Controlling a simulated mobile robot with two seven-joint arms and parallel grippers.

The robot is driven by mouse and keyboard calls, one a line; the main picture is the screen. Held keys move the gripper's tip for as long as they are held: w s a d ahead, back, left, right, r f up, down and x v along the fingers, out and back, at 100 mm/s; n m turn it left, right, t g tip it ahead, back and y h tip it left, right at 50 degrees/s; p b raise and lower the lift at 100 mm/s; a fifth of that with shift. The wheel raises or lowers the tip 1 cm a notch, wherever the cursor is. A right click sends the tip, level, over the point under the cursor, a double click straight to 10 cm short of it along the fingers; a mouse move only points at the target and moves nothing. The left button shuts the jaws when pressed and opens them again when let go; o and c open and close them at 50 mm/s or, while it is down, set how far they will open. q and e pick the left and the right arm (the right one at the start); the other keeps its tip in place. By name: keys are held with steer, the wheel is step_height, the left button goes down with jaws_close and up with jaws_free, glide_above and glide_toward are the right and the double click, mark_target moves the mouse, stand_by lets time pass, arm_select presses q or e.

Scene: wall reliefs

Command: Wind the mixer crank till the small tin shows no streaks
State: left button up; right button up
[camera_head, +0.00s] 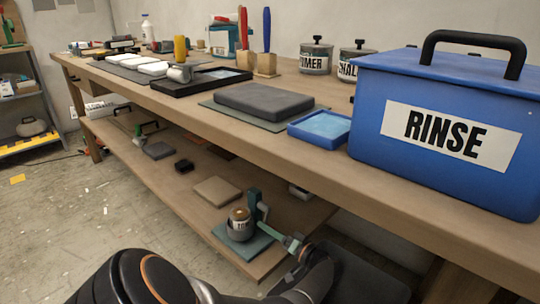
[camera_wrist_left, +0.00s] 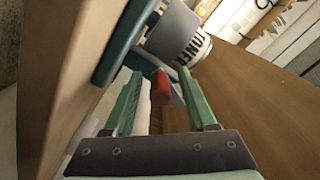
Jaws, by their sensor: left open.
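The mixer stands near the front edge of the lower shelf, with a teal base and upright post (camera_head: 256,208). The small tin (camera_head: 239,215), with a brownish top and a pale lettered label, sits in it; streaks are too small to tell. In the left wrist view the tin (camera_wrist_left: 193,45) shows beyond the fingers, tilted in the picture. The crank's red knob (camera_wrist_left: 160,88) lies between the green fingers of my left gripper (camera_wrist_left: 160,76), which is open with gaps on both sides. In the head view my left gripper (camera_head: 290,242) is right of the tin. My right gripper is out of view.
The lower shelf (camera_head: 170,175) also holds a tan block (camera_head: 217,190) and a small black box (camera_head: 184,165). Above it, the bench top carries a blue RINSE box (camera_head: 450,130), a blue tray (camera_head: 320,128) and a grey slab (camera_head: 265,101). The bench edge overhangs the shelf.

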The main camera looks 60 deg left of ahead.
arm_select(q)
jaws_close()
stand_by(0.4)
